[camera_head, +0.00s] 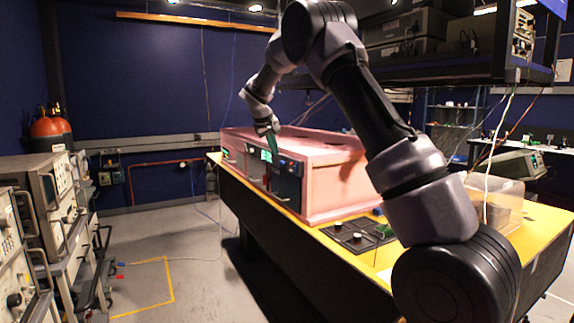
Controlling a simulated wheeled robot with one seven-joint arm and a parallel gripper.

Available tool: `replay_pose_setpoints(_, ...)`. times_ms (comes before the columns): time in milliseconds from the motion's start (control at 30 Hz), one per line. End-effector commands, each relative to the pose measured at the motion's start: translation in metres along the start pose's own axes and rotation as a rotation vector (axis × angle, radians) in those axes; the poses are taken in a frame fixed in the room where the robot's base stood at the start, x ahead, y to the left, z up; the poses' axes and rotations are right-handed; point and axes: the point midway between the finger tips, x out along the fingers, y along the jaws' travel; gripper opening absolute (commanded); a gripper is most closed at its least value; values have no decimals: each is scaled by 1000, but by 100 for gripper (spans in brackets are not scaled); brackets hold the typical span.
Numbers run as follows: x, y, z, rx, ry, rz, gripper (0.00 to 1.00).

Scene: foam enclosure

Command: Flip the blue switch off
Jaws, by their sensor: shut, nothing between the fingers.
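The pink foam enclosure (325,172) sits on the yellow-topped bench. A dark panel (287,184) with a small lit green display (266,155) is on its front left side. No blue switch can be made out for certain; a small blue patch (290,166) shows at the top of the dark panel. My gripper (276,151) is at the panel's upper edge, pointing down, with green-tinted fingers shut and empty. Whether it touches the panel cannot be told at this size.
A black tray (352,240) with small round parts lies at the bench's front. A clear plastic bin (495,200) stands to the right. Instrument racks (45,205) line the left. Open floor (150,250) lies between the racks and the bench.

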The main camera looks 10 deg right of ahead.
Motion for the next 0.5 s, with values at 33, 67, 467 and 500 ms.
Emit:
replay_pose_setpoints(33, 0, -1, 0, 1, 1, -2, 0)
replay_pose_setpoints(67, 0, -1, 0, 1, 1, -2, 0)
replay_pose_setpoints(467, 12, 0, 0, 1, -1, -1, 0)
replay_pose_setpoints(500, 17, 0, 0, 1, -1, -1, 0)
